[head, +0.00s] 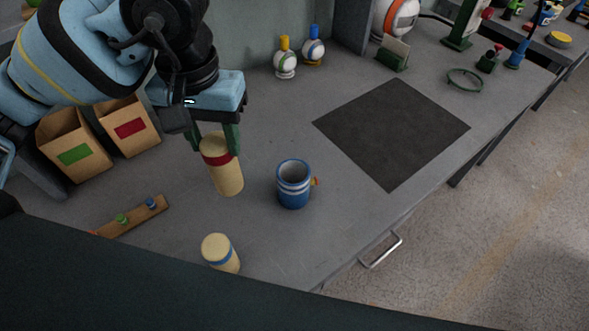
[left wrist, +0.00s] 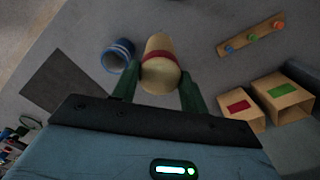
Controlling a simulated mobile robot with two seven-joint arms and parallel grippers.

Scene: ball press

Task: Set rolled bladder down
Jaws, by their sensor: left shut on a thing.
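A cream rolled bladder with a red band (head: 226,178) is between the green fingers of my left gripper (head: 213,146). The gripper is shut on its upper part, and the roll is close to upright. It also shows in the left wrist view (left wrist: 160,72), with a finger on each side. I cannot tell whether its lower end touches the bench. A second cream roll with a blue band (head: 221,253) stands at the near edge of the bench. My right gripper is not in view.
A blue cup (head: 293,186) stands just right of the held roll. Two open cardboard boxes, with green (head: 75,154) and red (head: 130,128) labels, stand at left. A wooden peg strip (head: 132,218) lies near left. The dark mat (head: 392,130) is bare.

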